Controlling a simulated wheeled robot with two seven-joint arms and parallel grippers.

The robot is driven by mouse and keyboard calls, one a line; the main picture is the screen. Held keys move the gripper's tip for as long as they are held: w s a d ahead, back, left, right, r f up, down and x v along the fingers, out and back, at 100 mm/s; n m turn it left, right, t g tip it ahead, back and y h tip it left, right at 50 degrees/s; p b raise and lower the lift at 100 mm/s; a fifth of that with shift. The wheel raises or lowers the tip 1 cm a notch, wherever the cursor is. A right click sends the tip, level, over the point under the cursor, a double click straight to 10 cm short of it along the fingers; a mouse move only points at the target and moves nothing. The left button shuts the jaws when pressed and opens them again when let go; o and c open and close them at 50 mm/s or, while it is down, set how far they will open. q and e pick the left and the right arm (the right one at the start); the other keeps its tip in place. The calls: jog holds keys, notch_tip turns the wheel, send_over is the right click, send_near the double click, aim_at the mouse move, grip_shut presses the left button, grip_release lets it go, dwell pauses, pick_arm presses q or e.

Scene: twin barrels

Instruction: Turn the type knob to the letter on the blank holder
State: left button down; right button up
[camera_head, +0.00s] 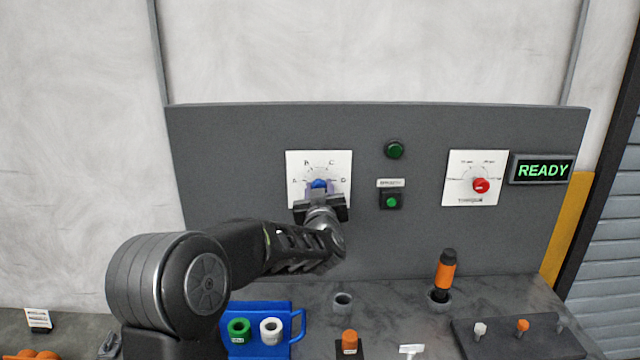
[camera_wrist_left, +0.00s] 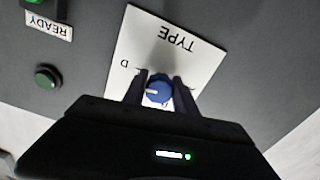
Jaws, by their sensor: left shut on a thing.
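The blue type knob (camera_head: 318,184) sits on a white dial plate (camera_head: 298,161) on the grey panel, with letters A, B, C and D around it. My left gripper (camera_head: 320,196) is at the knob, and in the left wrist view its two fingers (camera_wrist_left: 160,92) are shut on the blue knob (camera_wrist_left: 159,84). A white mark on the knob points left in that view, roughly to the side where the D shows. The gripper hides part of the dial in the head view. I cannot tell which object is the blank holder or read its letter. My right gripper is not in view.
A red knob (camera_head: 481,185) sits on a second dial plate at the right, beside a green READY display (camera_head: 543,170). A green button (camera_head: 391,201) is between the dials. Below are a blue holder (camera_head: 283,309), an orange-black tool (camera_head: 445,270) and a dark block (camera_head: 518,341) with pegs.

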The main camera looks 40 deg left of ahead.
pick_arm(q)
jog(key=shift+m+p, duration=0.45)
jog(key=shift+m, duration=0.65)
jog(key=shift+f, duration=0.1)
jog(key=c, duration=1)
grip_release()
jog(key=shift+s, duration=0.1)
jog(key=b+v, duration=0.1)
jog(key=v, duration=0.6)
jog(key=shift+s+d+b, duration=0.25)
jog(key=shift+b, duration=0.15)
